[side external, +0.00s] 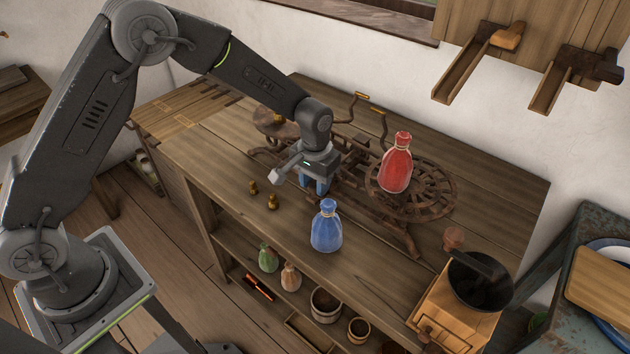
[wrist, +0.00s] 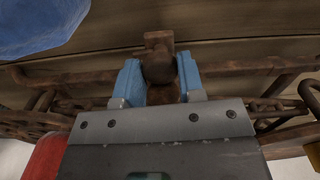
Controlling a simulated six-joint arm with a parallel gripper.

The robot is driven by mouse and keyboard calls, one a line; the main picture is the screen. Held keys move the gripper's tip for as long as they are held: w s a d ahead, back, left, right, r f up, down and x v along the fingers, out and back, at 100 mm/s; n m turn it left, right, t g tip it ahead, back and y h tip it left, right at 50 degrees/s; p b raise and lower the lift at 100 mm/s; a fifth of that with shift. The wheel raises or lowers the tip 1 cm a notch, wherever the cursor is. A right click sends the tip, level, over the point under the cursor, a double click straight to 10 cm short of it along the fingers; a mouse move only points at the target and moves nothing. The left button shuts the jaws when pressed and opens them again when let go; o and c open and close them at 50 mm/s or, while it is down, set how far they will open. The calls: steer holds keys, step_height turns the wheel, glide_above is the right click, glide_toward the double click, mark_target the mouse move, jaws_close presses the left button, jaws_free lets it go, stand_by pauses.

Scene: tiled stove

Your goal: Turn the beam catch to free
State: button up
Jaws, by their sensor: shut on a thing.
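The beam catch (wrist: 160,68) is a rusty brown knob on a small bracket, seen in the wrist view at the middle of the balance's dark metal bar (wrist: 235,68). My gripper (wrist: 160,62) has its blue fingers on either side of the knob and is shut on it. In the side view my gripper (side external: 314,187) points down at the middle of the rusty balance (side external: 402,232) and hides the catch. A red bottle (side external: 397,165) stands on the balance's right pan (side external: 440,190).
A blue bottle (side external: 326,230) stands on the bench in front of the balance, close to my gripper. Two small brass weights (side external: 272,202) stand left of it. A coffee grinder (side external: 462,300) is at the right end. The bench's far right corner (side external: 505,190) is clear.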

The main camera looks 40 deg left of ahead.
mark_target(315, 184)
steer(key=shift+m, duration=0.5)
steer(key=o, duration=0.9)
step_height(315, 184, up, 14)
steer(key=shift+f, duration=0.1)
